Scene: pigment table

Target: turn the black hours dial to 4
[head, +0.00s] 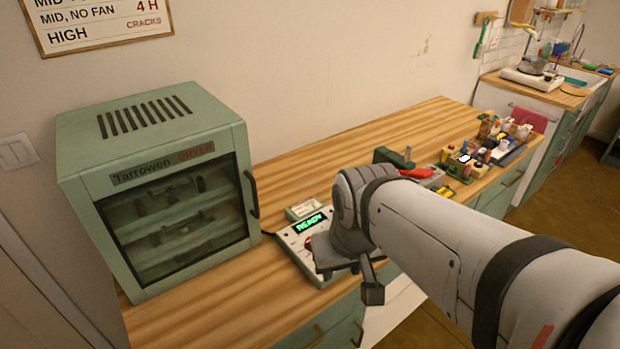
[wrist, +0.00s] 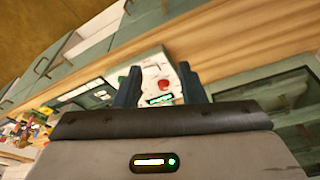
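The control panel (head: 292,238) is a pale box on the wooden counter, with a lit green display (head: 311,224) reading READY and a red knob (head: 308,241). My gripper (head: 350,277) hangs over its right and front part and covers much of its face. In the wrist view, my gripper (wrist: 160,82) has its two dark fingers apart, with the panel's red knob (wrist: 164,85) and green display (wrist: 160,99) showing between them. Nothing shows held. I cannot make out the black hours dial or its setting in either view.
The green Tarrowen dryer cabinet (head: 150,190) stands left of the panel, its glass door shut. Tools and small jars (head: 470,155) crowd the counter's far right. A sign (head: 95,22) hangs on the wall.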

